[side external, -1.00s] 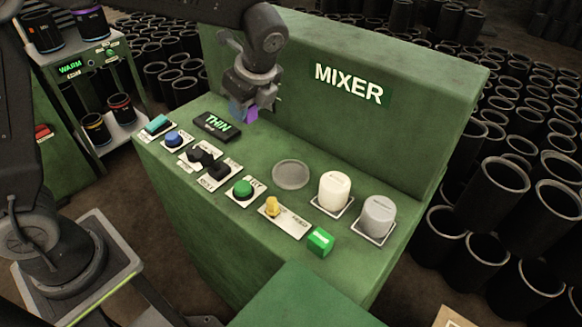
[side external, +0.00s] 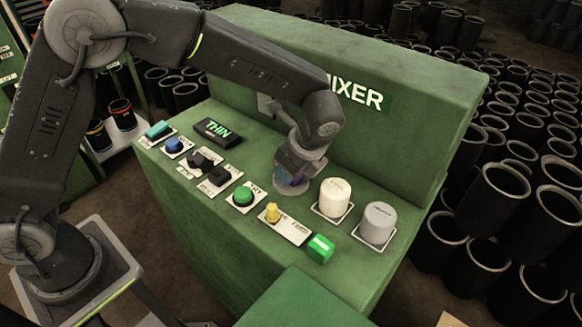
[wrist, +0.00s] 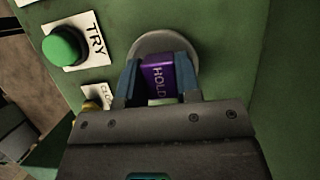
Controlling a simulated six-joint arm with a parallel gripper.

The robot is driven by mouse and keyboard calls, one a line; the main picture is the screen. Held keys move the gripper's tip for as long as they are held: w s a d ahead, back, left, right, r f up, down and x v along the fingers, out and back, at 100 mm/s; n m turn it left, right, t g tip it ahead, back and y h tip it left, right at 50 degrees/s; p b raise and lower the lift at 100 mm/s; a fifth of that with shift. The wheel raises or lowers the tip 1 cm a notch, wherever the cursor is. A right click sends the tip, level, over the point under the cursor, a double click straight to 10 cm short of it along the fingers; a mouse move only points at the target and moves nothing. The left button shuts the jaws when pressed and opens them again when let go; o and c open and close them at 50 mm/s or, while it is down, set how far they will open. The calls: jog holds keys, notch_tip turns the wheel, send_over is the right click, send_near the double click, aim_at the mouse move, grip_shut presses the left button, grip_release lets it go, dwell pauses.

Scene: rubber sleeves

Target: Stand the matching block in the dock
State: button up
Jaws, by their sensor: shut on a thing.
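My gripper (side external: 291,181) is shut on a purple block (wrist: 158,84) marked "HOLD", which sits between its two blue fingers in the wrist view. The block is over a round grey disc-shaped spot (wrist: 183,42) on the green panel, which looks like the dock. In the side view the gripper and block hide most of this round dock (side external: 283,190). I cannot tell whether the block touches it. The display (side external: 218,130) reads "THIN". A green block (side external: 320,248) lies near the front right edge of the panel.
A white cylinder (side external: 335,197) and a grey cylinder (side external: 376,221) stand just right of the gripper. A green button (side external: 243,196), a yellow knob (side external: 272,212), black knobs and a blue button (side external: 173,145) line the front. The tall MIXER back wall (side external: 430,120) rises behind.

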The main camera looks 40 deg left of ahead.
jog(key=shift+f, duration=0.15)
jog(key=o, duration=0.6)
jog(key=v, duration=1.2)
jog(key=shift+r, duration=0.25)
